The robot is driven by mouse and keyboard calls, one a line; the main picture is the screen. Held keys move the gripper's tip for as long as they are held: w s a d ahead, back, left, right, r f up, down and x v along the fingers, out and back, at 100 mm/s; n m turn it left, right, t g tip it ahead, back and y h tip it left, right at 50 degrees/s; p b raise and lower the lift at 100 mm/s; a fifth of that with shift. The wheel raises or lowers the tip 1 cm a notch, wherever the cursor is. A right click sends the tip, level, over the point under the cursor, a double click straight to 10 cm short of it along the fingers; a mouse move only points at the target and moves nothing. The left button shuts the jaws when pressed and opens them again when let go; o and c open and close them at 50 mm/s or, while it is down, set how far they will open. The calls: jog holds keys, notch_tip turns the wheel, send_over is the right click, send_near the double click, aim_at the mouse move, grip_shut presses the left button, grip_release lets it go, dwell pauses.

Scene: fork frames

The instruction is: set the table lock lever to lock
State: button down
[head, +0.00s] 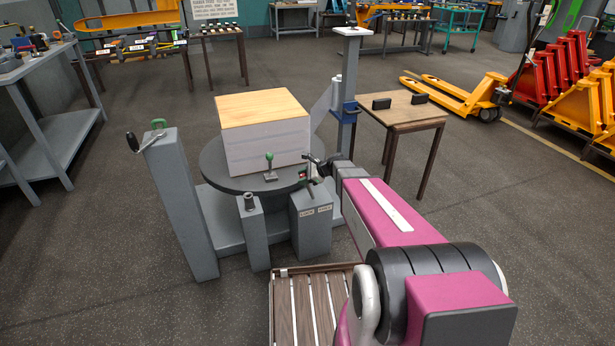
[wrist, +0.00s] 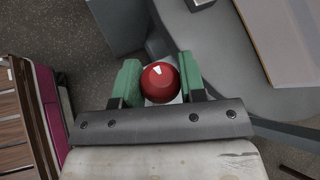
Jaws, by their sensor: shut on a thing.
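The lever's round red knob (wrist: 160,82) sits between the green fingers of my gripper (wrist: 159,72) in the wrist view. The fingers are shut on it, one on each side. In the head view, the grey lock box (head: 311,222) stands at the front of the round turntable (head: 216,164). It has two small pale labels side by side, too small to read surely. My arm reaches to the top of this box from the right. The lever's shaft is mostly hidden, and I cannot tell its exact angle.
A white block with a wooden top (head: 262,108) stands on the turntable, with a small green-knobbed lever (head: 270,165) in front. A grey post with a crank (head: 182,200) stands left. A blue-collared column (head: 348,110) and a wooden table (head: 405,108) stand behind my arm.

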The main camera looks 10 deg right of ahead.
jog(key=shift+s+a+f, duration=0.1)
jog(key=shift+a, duration=0.1)
dwell(0.3)
jog(key=c, duration=0.7)
grip_release()
jog(key=v, duration=1)
jog(key=shift+s+d+r, duration=0.1)
jog(key=shift+d+r, duration=0.1)
jog(key=shift+r, duration=0.1)
jog(key=s+n+g+h, duration=0.1)
jog(key=s+n+h, duration=0.2)
jog(key=s+n, duration=0.2)
jog(key=s+d+f+n+g+h, duration=0.1)
jog(key=s+n+h, duration=0.3)
jog(key=s, duration=0.5)
jog(key=s+d+n+g+h, duration=0.1)
jog(key=s+n+g+h, duration=0.1)
jog(key=s+n, duration=0.5)
jog(key=shift+f+n+h, duration=0.4)
jog(key=shift+n+h, duration=0.3)
